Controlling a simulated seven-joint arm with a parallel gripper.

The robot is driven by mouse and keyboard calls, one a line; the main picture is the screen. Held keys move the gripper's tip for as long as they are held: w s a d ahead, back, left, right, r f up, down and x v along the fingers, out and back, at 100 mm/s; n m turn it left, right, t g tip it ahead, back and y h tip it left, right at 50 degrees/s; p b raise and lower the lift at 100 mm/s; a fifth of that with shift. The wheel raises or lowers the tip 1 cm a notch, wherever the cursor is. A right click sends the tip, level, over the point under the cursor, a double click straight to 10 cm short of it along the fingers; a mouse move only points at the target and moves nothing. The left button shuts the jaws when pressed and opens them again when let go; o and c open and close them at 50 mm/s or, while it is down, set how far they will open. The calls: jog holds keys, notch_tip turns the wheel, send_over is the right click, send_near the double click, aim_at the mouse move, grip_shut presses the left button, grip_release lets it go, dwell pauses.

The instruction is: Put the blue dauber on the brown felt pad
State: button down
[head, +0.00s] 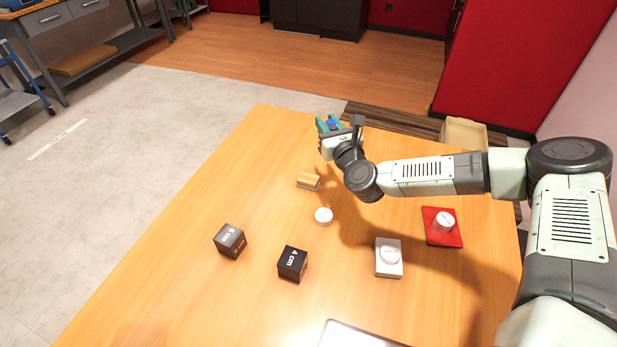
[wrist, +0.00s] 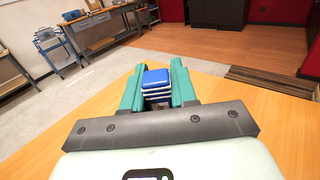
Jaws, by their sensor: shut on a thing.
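My gripper (head: 331,123) is at the far end of the table, its teal fingers shut on the blue dauber (head: 332,122). In the wrist view the dauber (wrist: 155,79) sits between both fingertips (wrist: 157,88), with a flat blue top and blue and white bands below. Its lower end is mostly hidden by the gripper, so I cannot tell whether it touches anything. I cannot make out a brown felt pad in either view; the area beneath and behind my gripper is partly hidden.
A tan-topped block (head: 308,181) and a white disc (head: 323,216) lie nearer. Two dark cubes (head: 230,241) (head: 292,263) stand front left. A white block (head: 388,262) and a red pad (head: 440,238) bearing a white cylinder (head: 444,222) are right. The table's left side is clear.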

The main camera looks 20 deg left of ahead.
jog(key=n+g+y, duration=0.1)
send_over(306, 173)
jog(key=shift+f, duration=4.75)
jog(key=shift+f, duration=0.15)
jog(key=c, duration=0.9)
grip_release()
